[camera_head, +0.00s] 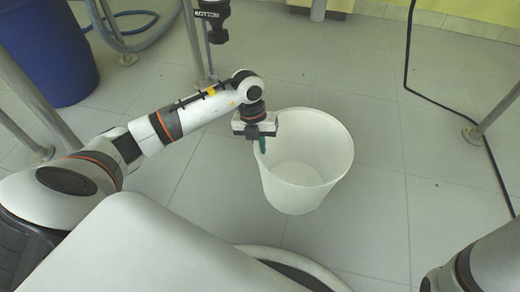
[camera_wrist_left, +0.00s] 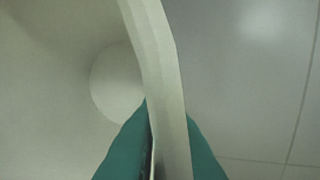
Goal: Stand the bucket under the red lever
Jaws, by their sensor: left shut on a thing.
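The white bucket (camera_head: 310,165) is upright and empty, at the middle of the head view; whether it touches the floor I cannot tell. My left gripper (camera_head: 262,145) is at the left side of its rim, shut on the bucket wall. In the left wrist view the green fingertips (camera_wrist_left: 160,150) lie on both sides of the bucket's rim (camera_wrist_left: 155,60), with the inside of the bucket to the left. I see no red lever in either view. Part of my right arm shows at the lower right, with its gripper out of view.
A blue barrel (camera_head: 50,50) stands at the upper left beside metal legs (camera_head: 35,110). A black valve end (camera_head: 214,20) hangs at the top. A black cable (camera_head: 440,100) and a metal foot (camera_head: 473,136) are at the right. Tiled floor (camera_head: 390,215) around the bucket is clear.

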